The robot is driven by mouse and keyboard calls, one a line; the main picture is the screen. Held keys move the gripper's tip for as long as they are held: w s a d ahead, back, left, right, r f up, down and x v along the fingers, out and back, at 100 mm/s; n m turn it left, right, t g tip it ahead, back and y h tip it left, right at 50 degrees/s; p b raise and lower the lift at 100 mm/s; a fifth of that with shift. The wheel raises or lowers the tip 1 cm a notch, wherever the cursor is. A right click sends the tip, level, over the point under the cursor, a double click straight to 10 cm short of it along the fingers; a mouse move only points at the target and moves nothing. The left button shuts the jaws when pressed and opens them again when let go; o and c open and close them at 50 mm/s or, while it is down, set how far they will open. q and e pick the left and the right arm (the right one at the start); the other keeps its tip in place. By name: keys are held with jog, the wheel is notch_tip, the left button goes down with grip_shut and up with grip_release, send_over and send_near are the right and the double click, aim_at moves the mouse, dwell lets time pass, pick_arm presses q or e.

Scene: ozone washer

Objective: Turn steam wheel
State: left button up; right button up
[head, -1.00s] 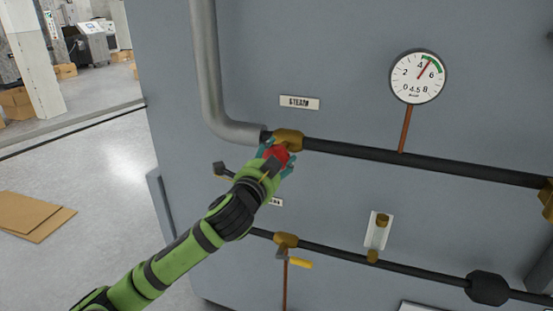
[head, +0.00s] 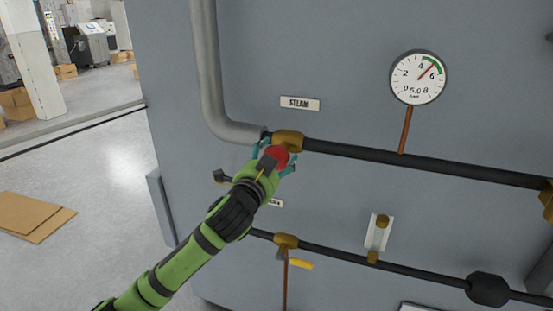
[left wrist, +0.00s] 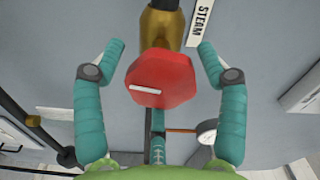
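The red steam wheel (head: 276,154) sits on a brass valve (head: 288,140) on the upper dark pipe, below the STEAM label (head: 300,103). In the left wrist view the wheel (left wrist: 160,80) is a red knob with a white mark at its lower left. My left gripper (head: 279,157) is at the wheel, its teal fingers spread on both sides. In the left wrist view gaps show between the side fingers (left wrist: 162,50) and the wheel. A third finger is partly hidden below it. The round gauge (head: 418,77) reads 5.0, its needle between 4 and 6. My right gripper is not in view.
A lower pipe (head: 335,255) carries a valve with a yellow handle (head: 301,264). A small dark knob (head: 220,176) sticks out left of my gripper. A grey vertical pipe (head: 205,60) runs down to the valve. Open floor with flat cardboard (head: 33,216) lies left.

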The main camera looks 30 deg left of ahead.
pick_arm(q)
jog(key=shift+a, duration=0.2)
jog(key=shift+s+d, duration=0.25)
jog(key=shift+d, duration=0.05)
jog(key=v, duration=0.7)
jog(key=shift+a, duration=0.2)
jog(key=shift+f, duration=0.1)
